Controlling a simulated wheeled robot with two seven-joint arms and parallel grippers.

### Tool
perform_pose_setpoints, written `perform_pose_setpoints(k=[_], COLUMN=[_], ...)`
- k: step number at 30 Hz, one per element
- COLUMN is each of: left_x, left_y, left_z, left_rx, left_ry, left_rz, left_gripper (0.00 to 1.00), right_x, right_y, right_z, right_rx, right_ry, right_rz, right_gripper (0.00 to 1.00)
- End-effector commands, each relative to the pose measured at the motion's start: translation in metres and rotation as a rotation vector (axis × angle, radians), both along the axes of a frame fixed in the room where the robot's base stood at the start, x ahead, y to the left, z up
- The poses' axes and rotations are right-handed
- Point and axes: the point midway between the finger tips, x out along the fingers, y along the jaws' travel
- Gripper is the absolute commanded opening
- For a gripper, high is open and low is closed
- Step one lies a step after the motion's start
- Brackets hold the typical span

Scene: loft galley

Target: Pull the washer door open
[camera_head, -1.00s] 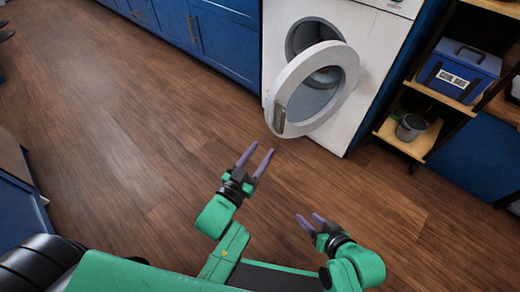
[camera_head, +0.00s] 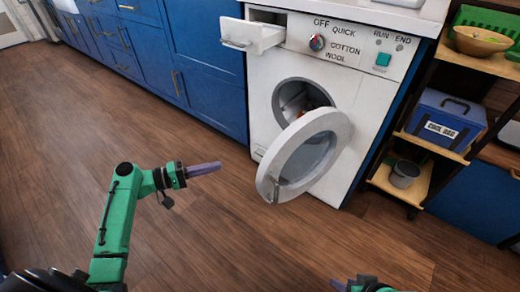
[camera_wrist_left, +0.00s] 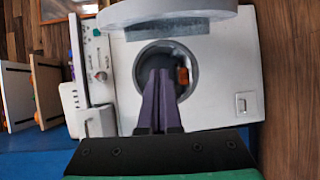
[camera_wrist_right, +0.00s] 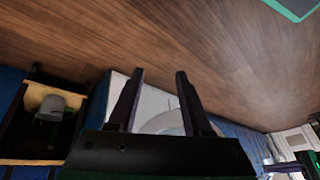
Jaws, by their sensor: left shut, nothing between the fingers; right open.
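The white washer (camera_head: 355,95) stands against the blue cabinets in the head view. Its round door (camera_head: 325,130) is swung open toward me, its handle at the lower left edge of the ring. The dark drum opening (camera_head: 292,97) shows behind it, with something orange inside. My left gripper (camera_head: 218,166) is shut and empty, apart from the door and to its left. The left wrist view shows its fingers (camera_wrist_left: 160,75) together, with the washer beyond. My right gripper (camera_wrist_right: 160,80) is open and empty; in the head view only part of it (camera_head: 350,285) shows at the bottom edge.
The detergent drawer (camera_head: 253,35) sticks out of the washer's top left. A shelf at right holds a blue cool box (camera_head: 445,122), a grey cup (camera_head: 404,174) and a bowl (camera_head: 480,42). The wooden floor (camera_head: 230,235) in front is clear.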

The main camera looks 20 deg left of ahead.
Motion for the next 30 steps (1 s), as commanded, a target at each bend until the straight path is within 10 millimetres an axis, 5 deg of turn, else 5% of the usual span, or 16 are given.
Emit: perform_pose_setpoints(k=[3,19,30], left_x=[-0.004,0.053,0.027], left_y=[0.000,-0.082,-0.112], left_z=[0.026,0.025,0.025], left_rx=[-0.064,-0.067,-0.066], left_ry=[-0.050,-0.051,-0.048], left_rz=[-0.045,-0.049,-0.047], left_gripper=[0.00,0.00,0.00], right_x=[-0.002,0.011,0.007], right_y=[-0.002,0.021,0.013], right_z=[0.001,-0.017,-0.009], right_rx=[-0.007,0.068,0.040], right_ry=[0.012,-0.100,-0.060], right_rz=[-0.002,0.011,0.007], right_gripper=[0.50,0.50,0.50])
